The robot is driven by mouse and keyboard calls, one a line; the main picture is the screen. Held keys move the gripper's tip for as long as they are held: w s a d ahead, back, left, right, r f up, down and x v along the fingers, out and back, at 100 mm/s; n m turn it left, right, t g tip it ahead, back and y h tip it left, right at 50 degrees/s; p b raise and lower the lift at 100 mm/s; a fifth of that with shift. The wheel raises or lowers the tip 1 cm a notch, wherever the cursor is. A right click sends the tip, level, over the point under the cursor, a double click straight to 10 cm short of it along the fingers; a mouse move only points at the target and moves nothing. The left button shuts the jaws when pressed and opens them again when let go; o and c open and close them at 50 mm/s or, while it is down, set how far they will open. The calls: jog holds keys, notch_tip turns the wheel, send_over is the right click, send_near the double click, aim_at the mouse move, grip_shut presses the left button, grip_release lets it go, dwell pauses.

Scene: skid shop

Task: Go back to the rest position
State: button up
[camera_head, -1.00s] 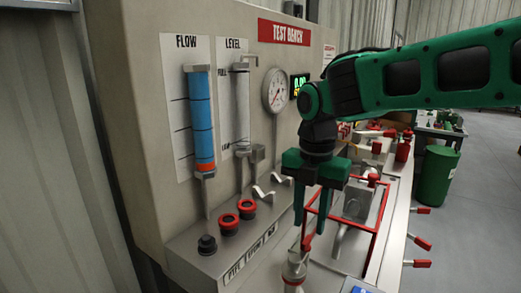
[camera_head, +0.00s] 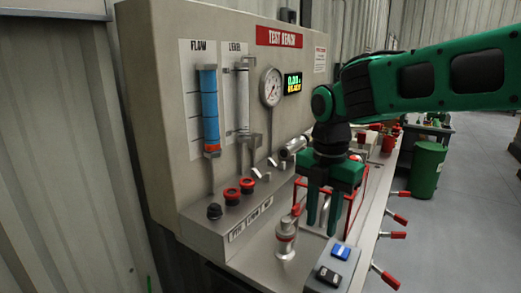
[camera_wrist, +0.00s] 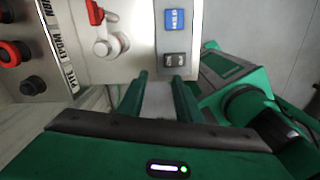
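My gripper (camera_head: 322,215) hangs fingers-down over the front of the test bench, right of the silver valve (camera_head: 286,240) with the red handle. Its two green fingers are apart, with nothing seen between them. In the wrist view the gripper (camera_wrist: 158,80) shows the same gap over a pale surface. The valve (camera_wrist: 108,42) stands apart from the fingers there, at upper left. A control box with a blue button (camera_head: 341,252) and a black button (camera_head: 328,276) sits in front of the gripper; in the wrist view the blue button (camera_wrist: 172,19) is beyond the fingertips.
The bench panel carries a blue flow tube (camera_head: 209,108), a round gauge (camera_head: 271,87) and a lit display (camera_head: 293,84). Red and black knobs (camera_head: 231,195) line the ledge. A red frame (camera_head: 361,195) stands behind the gripper. Red-handled clamps (camera_head: 397,218) project from the right edge. Open floor lies right.

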jog(key=s+d+f+m, duration=0.2)
jog(key=s+d+m, duration=0.1)
jog(key=d+m, duration=0.55)
jog(key=s+d+f+m, duration=0.1)
jog(key=s+d+m, duration=0.3)
jog(key=d+m, duration=0.45)
jog(key=s+d+f+m, duration=0.2)
jog(key=s+d+m, duration=0.3)
jog(key=s+m, duration=0.2)
jog(key=s+d+f+m, duration=0.3)
jog(key=s+d+m, duration=0.2)
jog(key=m, duration=0.4)
jog(key=shift+s+f+m, duration=0.3)
jog(key=shift+s+f, duration=0.05)
jog(key=shift+s, duration=0.55)
jog(key=shift+w+f, duration=0.25)
jog(key=shift+w, duration=0.4)
